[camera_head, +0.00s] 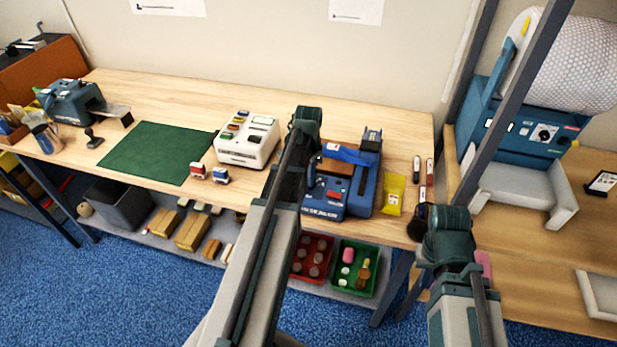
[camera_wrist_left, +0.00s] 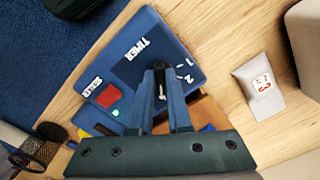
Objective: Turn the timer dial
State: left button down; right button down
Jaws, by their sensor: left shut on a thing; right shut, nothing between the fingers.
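The blue sealer machine (camera_head: 333,208) stands on the wooden bench, partly behind my left arm in the head view. In the left wrist view its blue body (camera_wrist_left: 165,35) carries a dark panel lettered TIMER with numerals beside it. The timer dial (camera_wrist_left: 161,93) is dark with a pale pointer mark, and the fingers largely cover it. My left gripper (camera_wrist_left: 159,80) is shut on the dial, one finger on each side. In the head view my left arm hides the dial and this gripper. My right arm stands at the lower right; its gripper cannot be made out.
A white device (camera_head: 247,140) with coloured parts stands left of the sealer. A yellow packet (camera_head: 394,194) lies to its right, with dark markers beyond. A green mat (camera_head: 158,152) lies further left. Red and green trays (camera_head: 358,268) sit below the bench.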

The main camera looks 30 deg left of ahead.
pick_arm(q)
jog(key=c, duration=0.9)
grip_release()
jog(key=shift+o, duration=0.2)
jog(key=shift+r, duration=0.1)
notch_tip(320, 180, up, 14)
jog(key=p, duration=1.3)
jog(key=shift+f+p, duration=0.2)
jog(key=shift+p, duration=0.2)
jog(key=shift+d+f, duration=0.1)
jog(key=shift+d, duration=0.05)
jog(key=s+d+f+b, duration=0.3)
jog(key=s+d+b, duration=0.1)
jog(key=d, duration=0.5)
jog(key=s+d+f+b, duration=0.3)
jog(key=s+d, duration=0.3)
jog(key=d, duration=0.4)
jog(key=s+d+f+y+b, duration=0.1)
jog(key=s+d+f+b, duration=0.3)
jog(key=d, duration=0.5)
jog(key=shift+s+d+f+n+b, duration=0.35)
jog(key=shift+s+f, duration=0.3)
jog(key=shift+s, duration=0.3)
